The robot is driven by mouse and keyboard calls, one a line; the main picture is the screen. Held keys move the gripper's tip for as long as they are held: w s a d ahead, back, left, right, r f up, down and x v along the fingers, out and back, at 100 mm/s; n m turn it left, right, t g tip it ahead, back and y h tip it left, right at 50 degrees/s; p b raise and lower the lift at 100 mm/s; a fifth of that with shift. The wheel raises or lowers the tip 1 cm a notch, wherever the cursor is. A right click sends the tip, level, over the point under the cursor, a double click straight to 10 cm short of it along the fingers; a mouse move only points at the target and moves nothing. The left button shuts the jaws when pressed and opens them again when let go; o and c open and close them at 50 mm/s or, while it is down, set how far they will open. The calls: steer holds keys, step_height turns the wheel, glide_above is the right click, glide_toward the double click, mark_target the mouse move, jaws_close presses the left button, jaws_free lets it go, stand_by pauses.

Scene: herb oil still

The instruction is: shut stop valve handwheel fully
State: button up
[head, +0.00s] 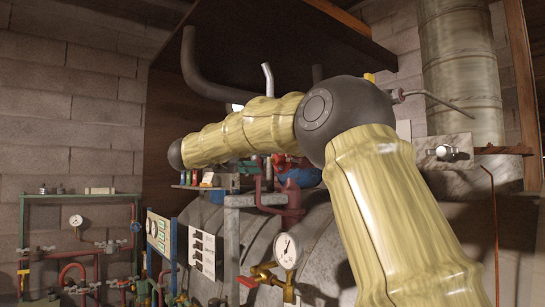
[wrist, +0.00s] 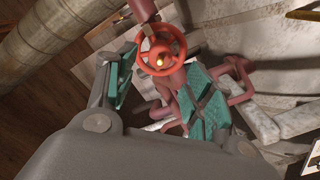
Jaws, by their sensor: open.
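The stop valve handwheel (wrist: 143,61) is an orange-red spoked wheel with a yellowish centre, at the top middle of the wrist view. It sits on a dull red pipe (wrist: 141,8). My gripper (wrist: 166,85) is open, with one teal-padded finger left of the wheel and the other to its lower right. The wheel shows beyond the gap between the fingers, nearer the left one. I see no clear contact and nothing held.
Red pipes (wrist: 240,82) run close behind the right finger. In the head view a grey tank (head: 318,240) carries a pressure gauge (head: 286,250) and brass valve. A metal flue (head: 460,70) stands at right. A pipe rack with a gauge (head: 76,220) stands at left.

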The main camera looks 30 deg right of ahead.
mark_target(274, 160)
steer(key=d+p, duration=0.1)
steer(key=d, duration=0.2)
steer(key=d+p, duration=0.1)
steer(key=d, duration=0.2)
steer(key=shift+w+d, duration=0.2)
steer(key=shift+d, duration=0.05)
steer(key=c, duration=1)
